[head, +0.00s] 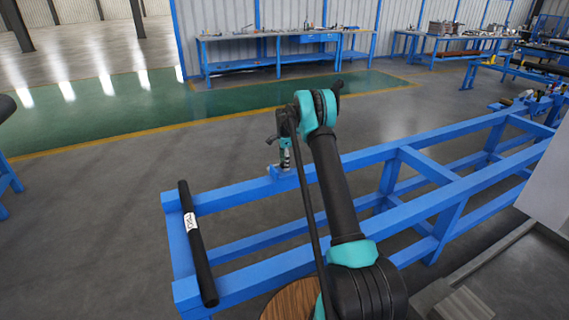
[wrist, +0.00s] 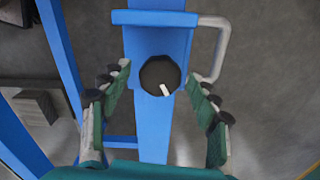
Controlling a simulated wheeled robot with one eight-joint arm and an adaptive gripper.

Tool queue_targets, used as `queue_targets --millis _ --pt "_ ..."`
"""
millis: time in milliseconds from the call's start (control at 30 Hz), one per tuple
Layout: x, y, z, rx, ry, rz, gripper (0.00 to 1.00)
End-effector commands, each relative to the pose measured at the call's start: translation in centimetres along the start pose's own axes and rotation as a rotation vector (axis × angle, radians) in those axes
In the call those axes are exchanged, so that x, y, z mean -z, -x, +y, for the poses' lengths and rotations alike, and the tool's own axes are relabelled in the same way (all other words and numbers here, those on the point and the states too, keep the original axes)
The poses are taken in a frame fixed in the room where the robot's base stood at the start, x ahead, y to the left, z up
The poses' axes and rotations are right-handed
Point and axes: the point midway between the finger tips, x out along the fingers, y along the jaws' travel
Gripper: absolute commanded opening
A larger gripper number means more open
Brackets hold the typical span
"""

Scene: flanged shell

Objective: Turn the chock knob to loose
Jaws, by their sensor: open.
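The chock knob is a dark round knob (wrist: 160,75) with a white pointer mark at its lower right. It sits on a blue bracket of the blue frame in the wrist view. My gripper (wrist: 163,82) is open, with its two fingers to the left and right of the knob. I cannot tell whether the fingers reach down to its height, and no contact shows. In the head view my gripper (head: 285,165) is low over the far blue rail, and it hides the knob there.
A blue frame (head: 420,165) of long rails runs across the head view. A black bar (head: 197,245) with a white label lies across its left end. A grey bent handle (wrist: 222,45) stands right of the knob. Workbenches (head: 280,38) stand far back, beyond open floor.

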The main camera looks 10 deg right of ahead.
Motion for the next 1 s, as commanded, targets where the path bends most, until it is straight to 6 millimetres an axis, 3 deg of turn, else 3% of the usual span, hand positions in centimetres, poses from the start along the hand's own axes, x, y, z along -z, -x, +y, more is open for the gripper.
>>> queue_targets --millis 100,500,767,1000 --pt "0.0 0.01 0.0 0.0 0.0 0.0 0.59" --pt "0.0 0.04 -0.01 0.0 0.0 0.0 0.11" --pt "0.0 0.04 -0.01 0.0 0.029 0.0 0.11" --pt "0.0 0.05 -0.02 0.0 0.153 0.0 0.11"
